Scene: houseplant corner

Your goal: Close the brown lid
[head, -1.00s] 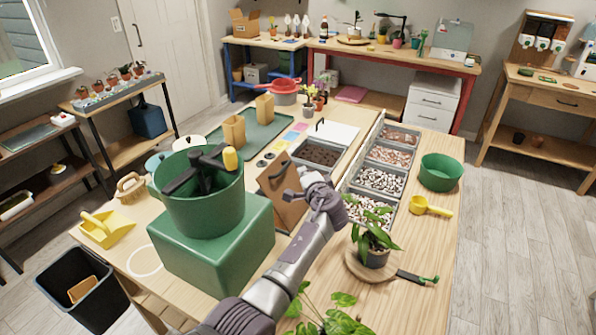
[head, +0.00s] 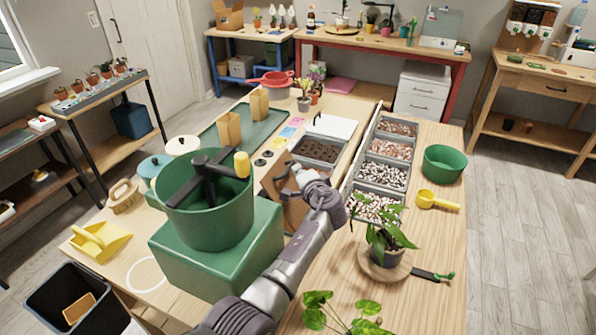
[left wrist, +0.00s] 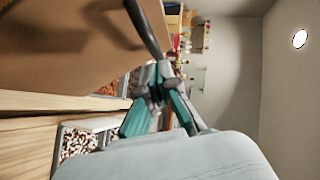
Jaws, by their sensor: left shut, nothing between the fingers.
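The brown lid (head: 273,187) stands raised and tilted beside the green block, partly hidden by my left arm in the head view. In the left wrist view the brown lid (left wrist: 60,45) fills the upper left, with its dark curved handle (left wrist: 147,30) beside the fingertips. My left gripper (head: 298,172) is at the lid's right side, close to the handle; I cannot tell if they touch. Its teal fingers (left wrist: 163,72) are shut with nothing between them. My right gripper is not in view.
A green pot (head: 208,212) with a dark cross-shaped piece stands on a green block (head: 225,258), close left of the arm. Bins of soil (head: 320,150) and pebbles (head: 383,175) lie beyond. A potted plant (head: 388,240) stands on a round board to the right.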

